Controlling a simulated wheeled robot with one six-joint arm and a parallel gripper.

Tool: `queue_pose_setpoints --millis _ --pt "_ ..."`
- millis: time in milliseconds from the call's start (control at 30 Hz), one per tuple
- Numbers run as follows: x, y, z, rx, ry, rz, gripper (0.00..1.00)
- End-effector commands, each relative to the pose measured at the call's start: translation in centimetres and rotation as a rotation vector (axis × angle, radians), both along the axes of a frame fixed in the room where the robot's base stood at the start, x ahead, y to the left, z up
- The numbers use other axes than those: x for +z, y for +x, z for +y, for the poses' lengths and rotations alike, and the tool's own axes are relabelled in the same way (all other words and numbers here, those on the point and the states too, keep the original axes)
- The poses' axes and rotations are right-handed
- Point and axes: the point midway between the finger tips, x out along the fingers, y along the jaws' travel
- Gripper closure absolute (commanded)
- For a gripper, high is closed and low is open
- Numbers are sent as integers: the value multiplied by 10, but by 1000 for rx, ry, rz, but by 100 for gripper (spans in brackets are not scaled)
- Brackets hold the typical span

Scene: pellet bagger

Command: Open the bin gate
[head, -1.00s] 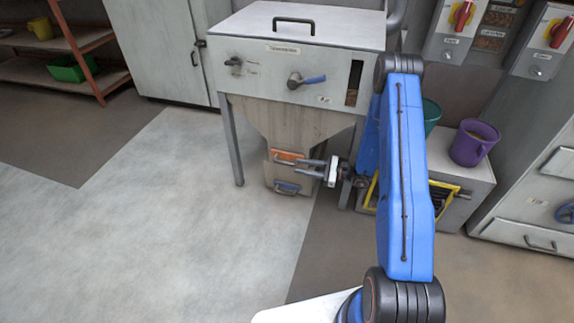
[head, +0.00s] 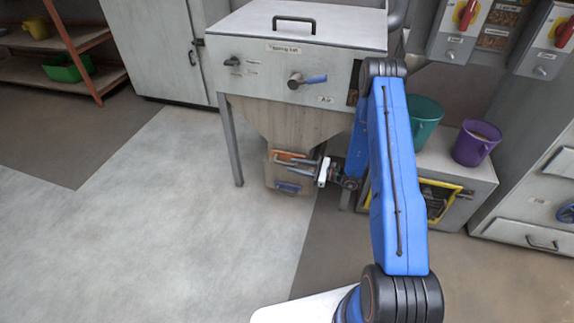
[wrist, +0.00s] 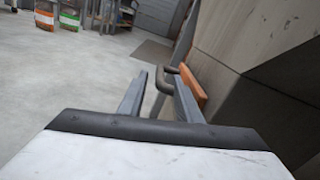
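The bin (head: 290,120) is a grey hopper that narrows downward. Near its lower end is an orange plate (head: 289,154), with a grey bar handle standing out from it. In the wrist view the orange plate (wrist: 195,90) is on the right, and the bent handle (wrist: 166,87) stands out from it toward the left. My gripper (head: 283,165) is at this handle, reaching in from the right. Its two fingers (wrist: 161,76) are apart, one on either side of the handle bar. I cannot tell whether either finger touches it.
A blue handle (head: 288,187) sits lower on the bin front. A green bucket (head: 424,118) and a purple bucket (head: 475,143) stand on a low grey cabinet (head: 480,177) to the right. The floor (head: 180,240) in front and to the left is clear.

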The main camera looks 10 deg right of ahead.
Motion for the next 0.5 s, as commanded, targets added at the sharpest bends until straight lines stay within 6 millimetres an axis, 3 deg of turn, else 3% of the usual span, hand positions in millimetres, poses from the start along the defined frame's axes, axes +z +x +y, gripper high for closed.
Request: queue_pose_setpoints --millis 200,500 --pt "0 13 25 2 0 0 69" --pt "0 19 34 1 0 0 69"
